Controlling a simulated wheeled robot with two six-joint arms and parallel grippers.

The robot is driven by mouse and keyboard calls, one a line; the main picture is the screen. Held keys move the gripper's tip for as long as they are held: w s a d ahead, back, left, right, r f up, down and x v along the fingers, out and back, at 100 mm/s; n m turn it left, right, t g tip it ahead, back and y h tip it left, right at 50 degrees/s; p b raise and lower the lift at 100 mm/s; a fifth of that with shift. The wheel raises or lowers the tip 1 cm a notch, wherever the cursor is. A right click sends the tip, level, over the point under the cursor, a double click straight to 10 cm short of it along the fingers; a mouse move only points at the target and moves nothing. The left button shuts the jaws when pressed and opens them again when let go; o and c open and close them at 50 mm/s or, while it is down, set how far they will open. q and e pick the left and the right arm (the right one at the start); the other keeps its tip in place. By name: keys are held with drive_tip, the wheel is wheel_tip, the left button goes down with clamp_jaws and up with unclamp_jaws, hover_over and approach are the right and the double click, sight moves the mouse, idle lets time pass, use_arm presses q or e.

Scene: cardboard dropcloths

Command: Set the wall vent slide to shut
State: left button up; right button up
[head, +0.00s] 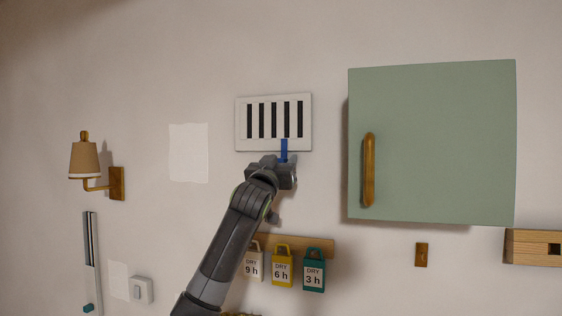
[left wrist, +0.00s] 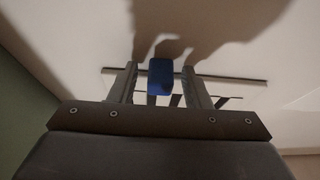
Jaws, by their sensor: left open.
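The white wall vent (head: 273,100) hangs in the middle of the head view, with several dark slots showing. Its blue slide tab (head: 284,149) sticks out at the lower edge, right of the vent's middle. My left gripper (head: 284,164) is at the tab, just below the vent. In the left wrist view the blue tab (left wrist: 160,80) stands between the two open fingers. Narrow gaps show beside it, and I cannot tell whether either finger touches it. The gripper hides part of the tab in the head view. My right gripper is not in view.
Below hang several "DRY" tags (head: 282,266) on a wooden rail (head: 310,245). A lamp (head: 86,160) is at left. The wall between lamp and vent is free of protruding things.

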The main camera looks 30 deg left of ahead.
use_arm(q)
clamp_jaws()
drive_tip(key=shift+d, duration=0.1)
drive_tip(key=shift+w+d+b, duration=0.2)
drive_tip(key=shift+d+b, duration=0.3)
drive_tip(key=shift+d, duration=0.35)
drive_tip(key=shift+c, duration=1.7)
unclamp_jaws()
drive_tip(key=o, duration=0.3)
drive_tip(key=shift+d, duration=0.2)
drive_tip(key=shift+o, duration=0.2)
